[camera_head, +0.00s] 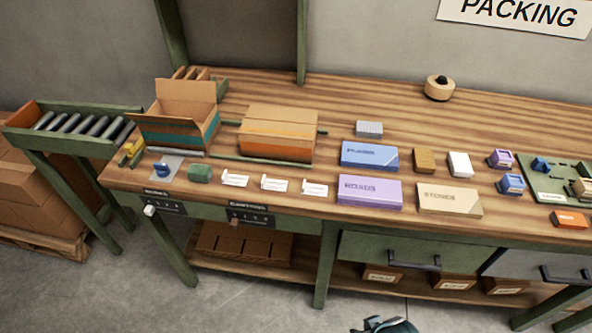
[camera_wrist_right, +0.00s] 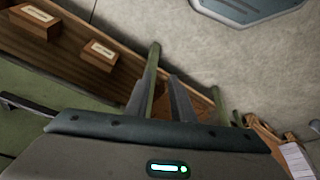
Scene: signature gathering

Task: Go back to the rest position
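My right gripper (camera_wrist_right: 160,98) shows in the right wrist view above its grey housing with a lit green light. Two grey fingers seem to stand apart with no object between them, against the lower shelf and floor. In the head view, only a small dark piece, probably of my own arm, shows at the bottom edge; no gripper can be made out there. My left gripper is in neither view. The packing table (camera_head: 400,104) stands ahead, with its goods resting on it and no gripper touching them.
An open carton (camera_head: 180,105), a closed carton (camera_head: 277,133), white cards, coloured boxes (camera_head: 369,156) and stamps (camera_head: 511,184) lie on the table. A roller conveyor (camera_head: 80,125) stands left. Drawers (camera_head: 415,252) and a lower shelf (camera_head: 345,282) face me. The floor in front is clear.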

